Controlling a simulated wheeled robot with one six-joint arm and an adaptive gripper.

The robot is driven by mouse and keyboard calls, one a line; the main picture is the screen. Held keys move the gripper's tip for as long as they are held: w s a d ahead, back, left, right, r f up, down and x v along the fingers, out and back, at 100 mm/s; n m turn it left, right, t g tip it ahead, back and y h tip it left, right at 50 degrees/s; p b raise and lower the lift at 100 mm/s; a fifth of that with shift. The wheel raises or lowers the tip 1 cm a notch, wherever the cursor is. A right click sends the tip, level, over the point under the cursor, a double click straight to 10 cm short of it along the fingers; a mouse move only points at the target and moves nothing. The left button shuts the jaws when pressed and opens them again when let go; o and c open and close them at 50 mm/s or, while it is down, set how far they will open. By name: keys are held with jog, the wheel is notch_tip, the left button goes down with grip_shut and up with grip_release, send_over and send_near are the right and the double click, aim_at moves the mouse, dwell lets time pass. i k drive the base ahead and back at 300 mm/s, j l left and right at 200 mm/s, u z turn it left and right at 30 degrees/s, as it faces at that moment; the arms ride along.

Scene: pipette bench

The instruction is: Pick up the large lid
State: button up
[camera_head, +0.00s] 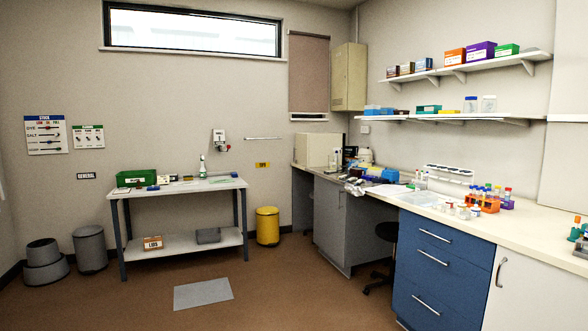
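I cannot pick out a large lid for certain in the head view. A small orange-brown box (153,243) with a white label that seems to read "LIDS" sits on the lower shelf of the side table, at its left. Its contents are too small to tell. My gripper is not in view.
The side table (222,185) stands by the back wall with a green box (137,178) on top. A yellow bin (267,226) stands to its right. A long bench (540,222) with tube racks runs along the right. A grey mat (203,294) lies on open floor.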

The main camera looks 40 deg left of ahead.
aim_at(413, 198)
jog(key=u, duration=0.45)
jog(key=i+j+u, duration=0.4)
jog(key=i, duration=0.5)
jog(key=i+u, duration=0.4)
jog(key=i, duration=2.8)
jog(key=i+z, duration=0.2)
jog(key=i, duration=0.3)
jog(key=i+j+z, duration=0.2)
jog(key=i, duration=0.3)
jog(key=i+j+z, duration=0.2)
jog(key=i, duration=0.3)
jog(key=i+j+z, duration=0.3)
jog(key=z, duration=2.2)
jog(key=i+j, duration=0.05)
